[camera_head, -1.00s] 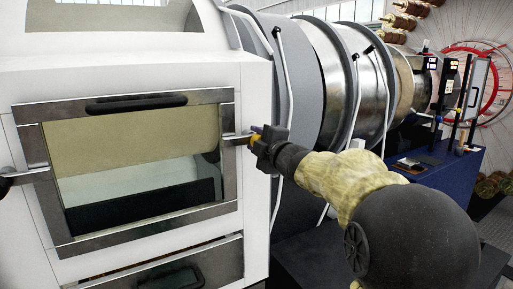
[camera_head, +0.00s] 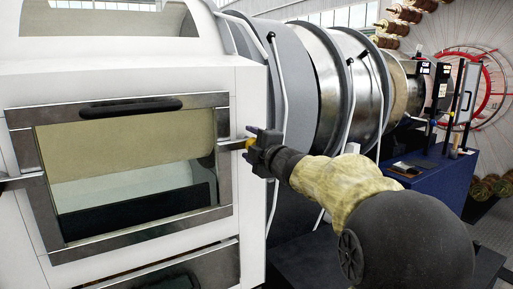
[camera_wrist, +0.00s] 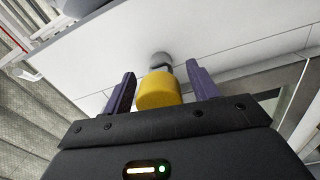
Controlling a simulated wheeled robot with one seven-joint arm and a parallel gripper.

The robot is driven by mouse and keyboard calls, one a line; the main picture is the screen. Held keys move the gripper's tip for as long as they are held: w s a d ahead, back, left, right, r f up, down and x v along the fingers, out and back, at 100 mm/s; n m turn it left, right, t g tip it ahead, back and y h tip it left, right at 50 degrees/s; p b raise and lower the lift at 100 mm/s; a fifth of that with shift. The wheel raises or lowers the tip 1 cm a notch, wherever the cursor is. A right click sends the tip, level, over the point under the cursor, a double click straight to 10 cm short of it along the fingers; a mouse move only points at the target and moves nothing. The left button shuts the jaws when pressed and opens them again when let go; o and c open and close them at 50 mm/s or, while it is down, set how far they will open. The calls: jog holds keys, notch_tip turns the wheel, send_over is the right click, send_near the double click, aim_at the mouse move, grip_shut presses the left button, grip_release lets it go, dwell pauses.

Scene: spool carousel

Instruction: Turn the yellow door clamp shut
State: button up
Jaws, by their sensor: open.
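The yellow door clamp (camera_head: 250,143) sits at the right edge of the metal-framed door (camera_head: 225,165) on the white machine. A metal bar runs from it onto the door frame. In the wrist view the yellow knob (camera_wrist: 158,91) lies between the two purple fingers of my gripper (camera_wrist: 160,90), with a gap on each side. My gripper (camera_head: 256,142) is open around the clamp and not closed on it. In the head view the fingers partly hide the knob.
The door has a window and a black handle (camera_head: 131,107) along its top. Another metal bar (camera_head: 22,182) crosses the door's left edge. Large metal drums (camera_head: 300,75) stand right of the machine. A blue bench (camera_head: 425,175) is further right.

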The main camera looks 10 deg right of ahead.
jog(key=b+v, duration=0.1)
jog(key=v, duration=1.6)
jog(key=shift+s, duration=0.15)
jog(key=shift+d+f, duration=0.1)
notch_tip(320, 180, down, 22)
jog(key=d+m+g+h, duration=0.1)
jog(key=m+g+h, duration=0.5)
jog(key=m, duration=0.8)
jog(key=s+a+f+m+g, duration=0.3)
jog(key=s+f+g, duration=0.1)
jog(key=s+f, duration=0.3)
jog(key=s+a+f+m+g, duration=0.3)
jog(key=s+f+g, duration=0.1)
jog(key=s+f, duration=0.35)
notch_tip(320, 180, up, 13)
jog(key=p, duration=1.4)
jog(key=shift+g, duration=0.4)
